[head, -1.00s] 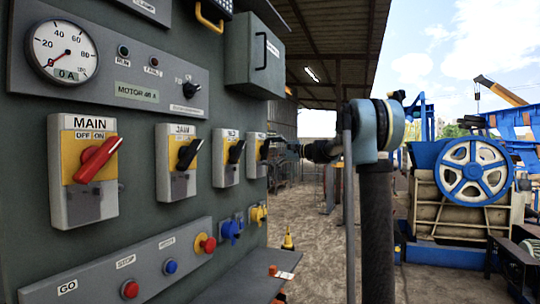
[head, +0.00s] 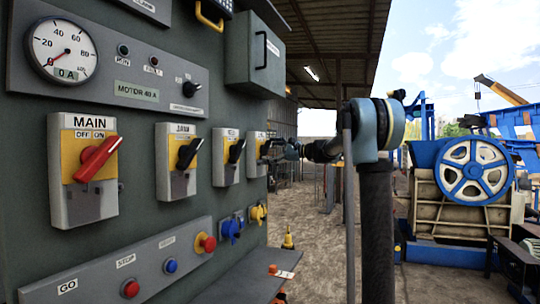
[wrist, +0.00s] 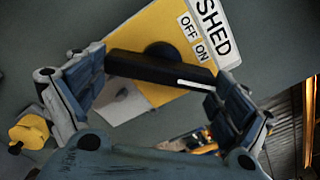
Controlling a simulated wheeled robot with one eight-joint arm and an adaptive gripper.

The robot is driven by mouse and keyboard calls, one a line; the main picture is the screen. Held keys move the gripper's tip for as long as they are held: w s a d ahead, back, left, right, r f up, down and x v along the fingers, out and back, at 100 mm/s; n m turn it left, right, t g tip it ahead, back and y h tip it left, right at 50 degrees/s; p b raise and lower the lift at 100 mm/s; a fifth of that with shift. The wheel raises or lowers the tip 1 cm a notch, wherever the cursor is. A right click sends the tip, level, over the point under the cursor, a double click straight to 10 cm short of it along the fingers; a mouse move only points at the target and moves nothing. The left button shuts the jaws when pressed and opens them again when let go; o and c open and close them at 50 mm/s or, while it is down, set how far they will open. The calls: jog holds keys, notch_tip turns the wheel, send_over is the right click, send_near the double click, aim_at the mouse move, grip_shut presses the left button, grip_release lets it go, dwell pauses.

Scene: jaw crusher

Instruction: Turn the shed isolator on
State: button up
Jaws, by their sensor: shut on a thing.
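The shed isolator (head: 256,165) is the rightmost of the row of switches on the grey panel. In the wrist view its yellow plate (wrist: 160,30) carries a SHED label with OFF and ON beneath. Its black handle (wrist: 150,70) lies across the plate, tilted towards the ON side, with a white mark on the end near ON. My gripper (head: 272,150) is at this switch, shut on the handle. In the wrist view my gripper (wrist: 158,88) has one finger at each end of the handle. The head view shows the handle only small and partly hidden.
The main isolator (head: 97,160) has a red handle pointing up to the right, and two black-handled isolators stand between it and the shed one. Yellow and blue sockets (head: 232,228) sit below. A grey box (head: 252,62) juts out above. A ledge (head: 240,287) projects below the panel.

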jog(key=o, duration=0.7)
jog(key=shift+o, duration=0.2)
jog(key=v, duration=1.2)
